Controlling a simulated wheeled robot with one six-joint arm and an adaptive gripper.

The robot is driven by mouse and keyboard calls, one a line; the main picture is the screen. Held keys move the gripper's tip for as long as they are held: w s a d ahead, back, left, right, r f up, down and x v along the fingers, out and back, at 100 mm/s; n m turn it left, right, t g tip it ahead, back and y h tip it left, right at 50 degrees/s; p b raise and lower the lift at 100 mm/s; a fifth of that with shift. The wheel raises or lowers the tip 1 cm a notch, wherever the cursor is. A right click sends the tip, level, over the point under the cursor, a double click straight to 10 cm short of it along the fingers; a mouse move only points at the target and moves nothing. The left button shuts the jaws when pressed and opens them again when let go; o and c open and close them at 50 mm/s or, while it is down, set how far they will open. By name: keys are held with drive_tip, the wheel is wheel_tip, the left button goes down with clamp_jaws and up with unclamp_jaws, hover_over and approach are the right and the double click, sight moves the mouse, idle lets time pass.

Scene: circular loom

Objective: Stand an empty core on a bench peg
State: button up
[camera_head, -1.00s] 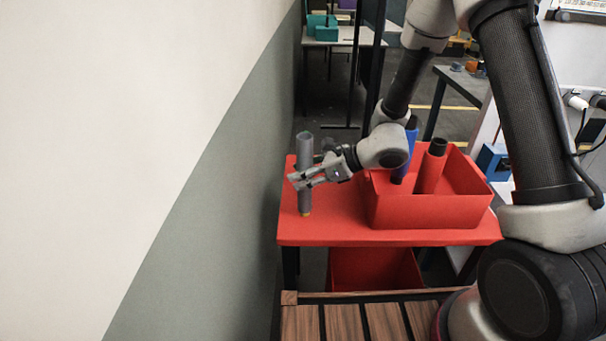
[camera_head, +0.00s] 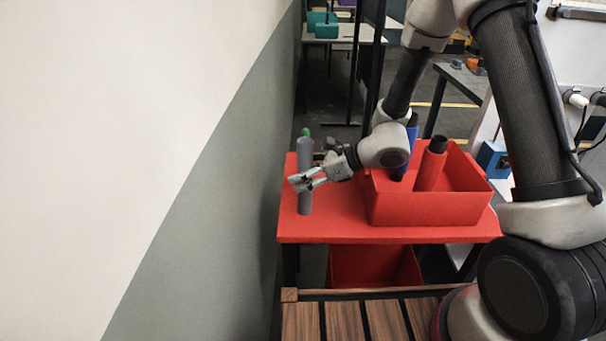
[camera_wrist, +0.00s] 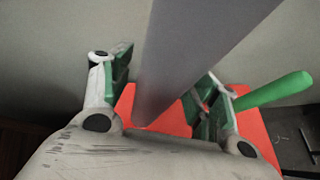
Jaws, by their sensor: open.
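A grey tubular core (camera_head: 305,180) stands upright at the left of the red bench (camera_head: 340,226). My gripper (camera_head: 306,181) is open, with its fingers around the core partway up. In the wrist view the core (camera_wrist: 195,60) rises between the spread fingers. A green upright rod (camera_wrist: 275,92) stands apart from the core, beyond the right finger. In the head view a green tip (camera_head: 306,131) shows just above the core's top. Whether a peg is inside the core is hidden; its foot appears to be at the bench surface.
A red bin (camera_head: 425,210) at the bench's right holds a red core (camera_head: 431,168) and a blue core (camera_head: 407,160), both with dark upper ends. Another red bin (camera_head: 375,267) sits below. The wall (camera_head: 215,200) is close on the left. Bare bench lies in front of the core.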

drive_tip(key=v, duration=1.1)
drive_tip(key=shift+d+r, duration=0.25)
drive_tip(key=shift+d, duration=0.05)
drive_tip(key=s+d+n+g+h, duration=0.3)
drive_tip(key=s+d+n+g, duration=0.3)
drive_tip(key=s+d+n, duration=0.5)
drive_tip(key=s+d+r+n+t+h, duration=0.3)
drive_tip(key=s+d+r+n+h, duration=0.1)
drive_tip(key=d+r, duration=0.3)
drive_tip(key=s+d+r+n+t+h, duration=0.3)
drive_tip(key=s+d+r+n+h, duration=0.1)
drive_tip(key=r, duration=0.7)
drive_tip(key=shift+s+d+r+n+t, duration=0.2)
drive_tip(key=shift+s+d+n+t, duration=0.2)
drive_tip(key=shift+s+d+n, duration=1)
